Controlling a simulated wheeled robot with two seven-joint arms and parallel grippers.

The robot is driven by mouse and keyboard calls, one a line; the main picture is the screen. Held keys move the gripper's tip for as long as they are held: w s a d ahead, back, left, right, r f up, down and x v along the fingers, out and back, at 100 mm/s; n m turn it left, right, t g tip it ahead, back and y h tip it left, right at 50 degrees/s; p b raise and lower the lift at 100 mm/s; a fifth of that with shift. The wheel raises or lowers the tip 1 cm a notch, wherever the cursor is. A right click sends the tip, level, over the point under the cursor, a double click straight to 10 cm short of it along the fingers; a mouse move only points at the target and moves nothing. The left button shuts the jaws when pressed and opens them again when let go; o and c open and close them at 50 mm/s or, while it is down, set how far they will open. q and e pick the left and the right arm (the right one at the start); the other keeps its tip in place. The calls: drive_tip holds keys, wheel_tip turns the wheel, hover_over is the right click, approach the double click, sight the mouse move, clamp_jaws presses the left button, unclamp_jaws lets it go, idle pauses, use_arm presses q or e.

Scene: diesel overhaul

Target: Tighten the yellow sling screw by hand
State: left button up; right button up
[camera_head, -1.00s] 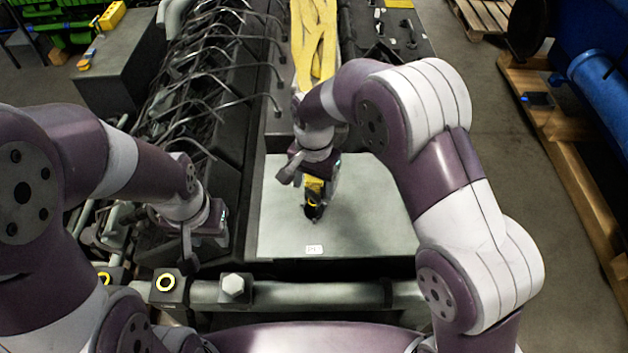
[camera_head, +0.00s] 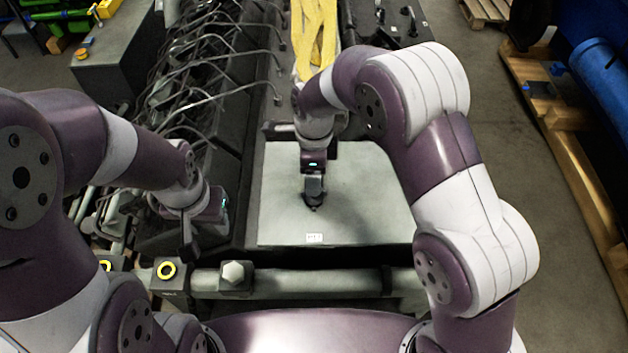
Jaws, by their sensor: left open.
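The yellow sling (camera_head: 316,35) lies in folded straps at the top centre, beyond my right wrist. My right gripper (camera_head: 313,190) points down at the light grey plate (camera_head: 365,215). Its fingers are dark and seen from behind, with a dark spot on the plate at their tips. I cannot tell whether they are shut on the screw. The yellow screw itself is not visible and may be hidden by the gripper. My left gripper (camera_head: 189,238) is open, left of the plate beside the engine block, away from the screw area.
A row of bent metal pipes (camera_head: 215,85) runs along the engine left of the plate. A wooden pallet (camera_head: 560,150) stands at the right. Most of the plate is clear.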

drive_tip(key=n, duration=0.5)
drive_tip(key=shift+n, duration=0.4)
drive_tip(key=n, duration=1.9)
drive_tip(key=shift+n, duration=0.8)
wheel_tip(320, 180, down, 4)
drive_tip(key=b, duration=0.3)
drive_tip(key=shift+f, duration=0.55)
